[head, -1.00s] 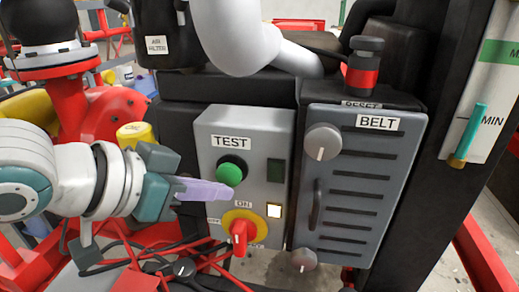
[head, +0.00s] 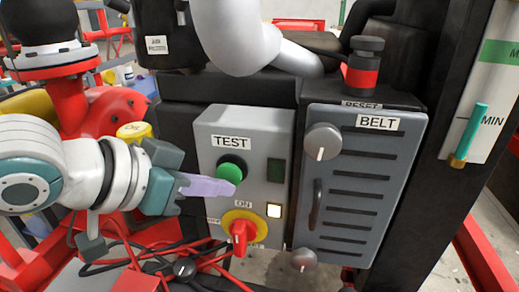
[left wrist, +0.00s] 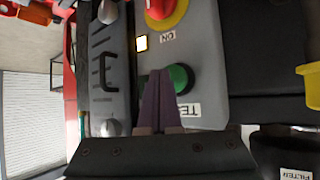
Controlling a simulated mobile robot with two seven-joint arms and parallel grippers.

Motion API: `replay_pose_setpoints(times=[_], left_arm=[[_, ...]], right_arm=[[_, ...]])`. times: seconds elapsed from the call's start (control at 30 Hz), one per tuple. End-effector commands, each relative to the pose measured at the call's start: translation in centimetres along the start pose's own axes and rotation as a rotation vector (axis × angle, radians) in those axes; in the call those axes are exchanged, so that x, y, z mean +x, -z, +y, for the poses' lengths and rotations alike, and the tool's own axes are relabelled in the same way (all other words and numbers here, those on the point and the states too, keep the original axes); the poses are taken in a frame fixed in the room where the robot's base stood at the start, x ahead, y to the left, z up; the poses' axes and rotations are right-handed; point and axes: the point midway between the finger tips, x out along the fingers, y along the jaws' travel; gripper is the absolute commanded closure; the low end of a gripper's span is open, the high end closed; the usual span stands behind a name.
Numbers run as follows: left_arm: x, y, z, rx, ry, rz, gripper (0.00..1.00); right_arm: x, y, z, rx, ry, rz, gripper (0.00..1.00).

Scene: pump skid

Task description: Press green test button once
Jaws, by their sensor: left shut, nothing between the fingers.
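The green test button (head: 230,173) sits on a grey control box below a TEST label (head: 231,142). My left gripper (head: 232,188) is shut and empty. Its pale purple fingertips are at the lower edge of the button in the head view; I cannot tell whether they touch it. In the left wrist view the shut fingers (left wrist: 158,75) overlap the left side of the green button (left wrist: 180,78). My right gripper is in neither view.
Below the button is a red rotary switch (head: 240,235) on a yellow plate, with a lit square lamp (head: 273,211) beside it. A dark square (head: 275,170) is right of the button. The BELT panel (head: 362,185) stands to the right. Red and black cables (head: 185,268) hang below my left arm.

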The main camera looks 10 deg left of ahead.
Motion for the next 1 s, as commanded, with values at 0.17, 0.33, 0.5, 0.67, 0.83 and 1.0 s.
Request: replay_pose_setpoints(times=[0.17, 0.33, 0.5, 0.67, 0.83, 1.0], left_arm=[[0.01, 0.01, -0.03, 0.0, 0.0, 0.0, 1.0], [0.14, 0.1, -0.11, 0.001, 0.001, 0.001, 1.0], [0.28, 0.2, -0.22, 0.001, 0.001, 0.001, 1.0], [0.43, 0.26, -0.32, 0.0, 0.001, 0.0, 1.0], [0.57, 0.35, -0.44, -0.001, 0.001, -0.001, 1.0], [0.71, 0.49, -0.56, 0.0, 0.001, 0.0, 1.0]], right_arm=[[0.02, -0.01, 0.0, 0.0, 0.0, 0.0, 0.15], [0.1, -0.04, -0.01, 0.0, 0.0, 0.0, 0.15], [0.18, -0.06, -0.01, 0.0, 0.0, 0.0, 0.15], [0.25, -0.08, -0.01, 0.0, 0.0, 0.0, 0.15], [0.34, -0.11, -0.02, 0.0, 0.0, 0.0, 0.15], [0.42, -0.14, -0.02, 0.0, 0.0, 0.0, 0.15]])
